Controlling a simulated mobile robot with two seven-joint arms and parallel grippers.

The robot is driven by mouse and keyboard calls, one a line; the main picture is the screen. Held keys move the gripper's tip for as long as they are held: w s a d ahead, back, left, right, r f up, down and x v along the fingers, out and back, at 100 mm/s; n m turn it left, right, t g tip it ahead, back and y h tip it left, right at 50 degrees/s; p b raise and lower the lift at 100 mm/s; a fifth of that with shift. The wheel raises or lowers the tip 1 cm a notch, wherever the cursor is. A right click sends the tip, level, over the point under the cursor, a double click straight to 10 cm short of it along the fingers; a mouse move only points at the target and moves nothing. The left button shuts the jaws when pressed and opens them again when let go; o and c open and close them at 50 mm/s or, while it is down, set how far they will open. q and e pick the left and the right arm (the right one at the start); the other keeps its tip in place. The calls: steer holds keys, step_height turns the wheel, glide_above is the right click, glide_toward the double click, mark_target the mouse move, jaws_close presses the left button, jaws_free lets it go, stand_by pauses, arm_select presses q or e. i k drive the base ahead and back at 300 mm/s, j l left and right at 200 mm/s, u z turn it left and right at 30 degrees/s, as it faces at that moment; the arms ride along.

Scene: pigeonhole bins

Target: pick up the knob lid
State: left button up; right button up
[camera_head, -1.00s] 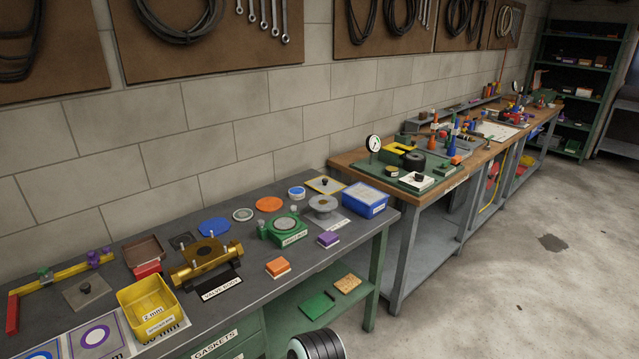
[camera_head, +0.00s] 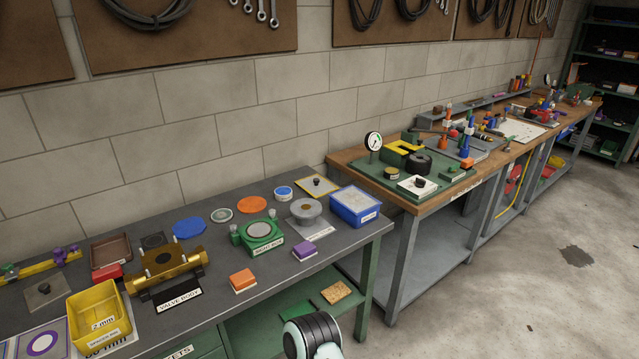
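Several flat plates with a dark knob on top are in view, and I cannot tell which is the knob lid. A yellow-edged plate with a black knob (camera_head: 317,184) lies at the back right of the near grey bench. A grey plate with a dark knob (camera_head: 45,292) lies at the bench's left. A white square piece with a black knob (camera_head: 417,185) sits on the green board of the wooden bench. No gripper shows. A rounded black and white part of my own body shows at the bottom edge.
The near bench (camera_head: 225,283) also holds a yellow bin (camera_head: 98,318), a brass valve body (camera_head: 165,268), a green fixture (camera_head: 259,236), a grey flanged part (camera_head: 306,210) and a blue bin (camera_head: 355,205). A wooden bench (camera_head: 345,165) stands to the right. Open floor (camera_head: 500,290) lies at lower right.

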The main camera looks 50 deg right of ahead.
mark_target(314, 185)
steer(key=k+l, duration=0.1)
steer(key=l, duration=0.95)
steer(key=k+l+u, duration=0.1)
steer(key=l, duration=0.45)
steer(key=k+l, duration=0.15)
steer(key=l, duration=0.4)
